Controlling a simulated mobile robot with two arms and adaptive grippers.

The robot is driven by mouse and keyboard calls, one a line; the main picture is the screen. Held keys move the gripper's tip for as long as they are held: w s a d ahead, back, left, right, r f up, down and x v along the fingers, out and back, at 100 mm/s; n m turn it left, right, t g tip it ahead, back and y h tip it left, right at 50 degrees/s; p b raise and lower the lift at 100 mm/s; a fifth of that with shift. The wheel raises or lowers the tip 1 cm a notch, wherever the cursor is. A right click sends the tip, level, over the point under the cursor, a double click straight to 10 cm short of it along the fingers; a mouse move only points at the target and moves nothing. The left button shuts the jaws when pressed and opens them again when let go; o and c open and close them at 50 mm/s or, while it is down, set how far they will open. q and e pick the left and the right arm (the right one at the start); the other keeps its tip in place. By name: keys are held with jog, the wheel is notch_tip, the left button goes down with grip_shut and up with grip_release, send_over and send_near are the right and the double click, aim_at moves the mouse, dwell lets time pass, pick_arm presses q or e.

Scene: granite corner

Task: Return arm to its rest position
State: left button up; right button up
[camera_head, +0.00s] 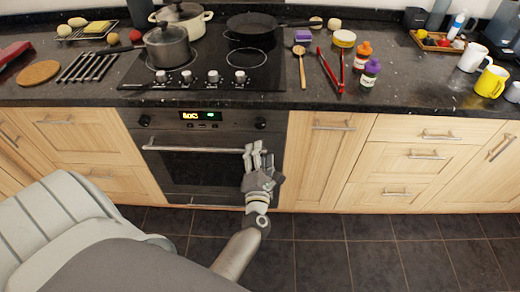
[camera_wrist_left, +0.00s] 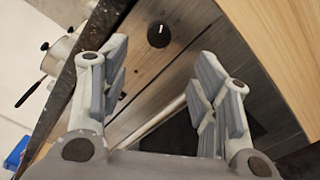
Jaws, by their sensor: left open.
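My left gripper (camera_head: 258,158) is in front of the oven, near the right end of the oven's handle bar (camera_head: 195,149). In the left wrist view the gripper (camera_wrist_left: 160,85) shows two spread grey fingers with nothing between them, so it is open and empty. The handle bar (camera_wrist_left: 150,122) runs behind the gap between the fingers; I cannot tell whether they touch it. The oven door (camera_head: 200,178) looks closed. My left arm comes in from the lower left. My right gripper is not in view.
The black counter (camera_head: 420,95) holds pots (camera_head: 168,45) and a pan (camera_head: 252,25) on the stove, red tongs (camera_head: 331,72), small bottles and mugs (camera_head: 491,82). Wooden drawers and cabinets (camera_head: 335,150) flank the oven. The dark tiled floor (camera_head: 370,255) is clear.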

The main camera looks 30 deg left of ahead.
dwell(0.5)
pick_arm(q)
jog(key=s+d+f+m+g+h, duration=0.2)
jog(key=s+d+f+m+h, duration=0.15)
jog(key=f+m, duration=0.4)
jog(key=s+d+f+m+g+h, duration=0.1)
jog(key=s+d+f+m+h, duration=0.3)
jog(key=f, duration=0.7)
jog(key=s+d+f+m+g+h, duration=0.2)
jog(key=s+d+f+m, duration=0.25)
jog(key=f+m, duration=0.4)
jog(key=s+a+f+m+g, duration=0.1)
jog(key=s+f+m+g, duration=0.2)
jog(key=s, duration=0.7)
jog(key=s+a+f+m+g, duration=0.2)
jog(key=s+f+m, duration=0.3)
jog(key=s+f, duration=0.3)
jog(key=s+a+f+m+g, duration=0.1)
jog(key=s+f+m+g, duration=0.3)
jog(key=s, duration=0.9)
jog(key=shift+a+f+m, duration=0.3)
jog(key=shift+f+m, duration=0.2)
jog(key=shift+f, duration=0.25)
